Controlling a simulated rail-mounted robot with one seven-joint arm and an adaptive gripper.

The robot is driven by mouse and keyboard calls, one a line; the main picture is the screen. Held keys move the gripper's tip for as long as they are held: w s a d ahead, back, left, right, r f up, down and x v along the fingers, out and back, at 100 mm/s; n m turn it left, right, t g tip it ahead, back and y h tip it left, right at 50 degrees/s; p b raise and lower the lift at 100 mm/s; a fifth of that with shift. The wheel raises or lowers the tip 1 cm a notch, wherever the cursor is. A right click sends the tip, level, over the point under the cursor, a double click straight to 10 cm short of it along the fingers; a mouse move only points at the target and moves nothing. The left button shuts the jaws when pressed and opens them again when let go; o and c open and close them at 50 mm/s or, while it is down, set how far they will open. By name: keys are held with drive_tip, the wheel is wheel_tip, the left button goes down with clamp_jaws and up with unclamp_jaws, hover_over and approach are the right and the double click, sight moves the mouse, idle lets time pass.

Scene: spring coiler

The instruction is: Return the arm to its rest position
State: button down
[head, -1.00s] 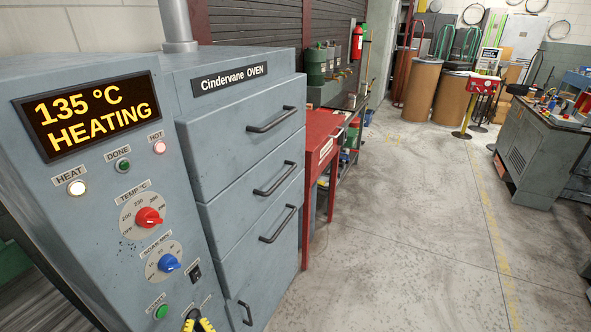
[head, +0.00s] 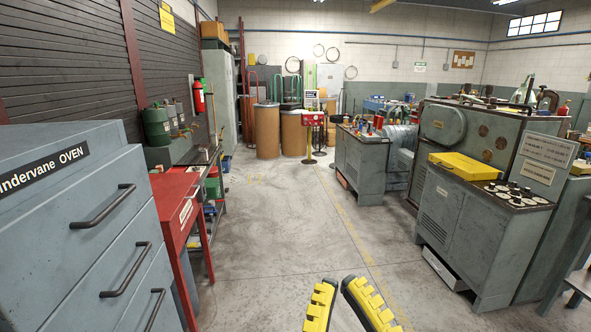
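My gripper (head: 338,284) shows at the bottom middle of the head view, with two yellow-and-black ridged fingers. Nothing is visible between the fingers. The gripper is over open floor, to the right of the Cindervane oven (head: 75,215) and apart from it. The rest of my arm is below the picture and hidden.
A red table (head: 172,205) stands behind the oven. Grey machines with a control panel (head: 470,225) stand at the right. Brown drums (head: 267,130) and a red box on a stand (head: 313,118) are at the back. The middle floor (head: 290,220) is clear.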

drive_tip(key=s+d+f+m+h, duration=0.2)
drive_tip(key=d+m+h, duration=0.1)
drive_tip(key=h, duration=0.1)
wheel_tip(320, 180, up, 38)
drive_tip(key=p, duration=3.8)
drive_tip(key=shift+w+r+g+y, duration=0.2)
drive_tip(key=shift+r+g+y, duration=0.05)
drive_tip(key=shift+g+y, duration=0.15)
drive_tip(key=shift+a, duration=0.2)
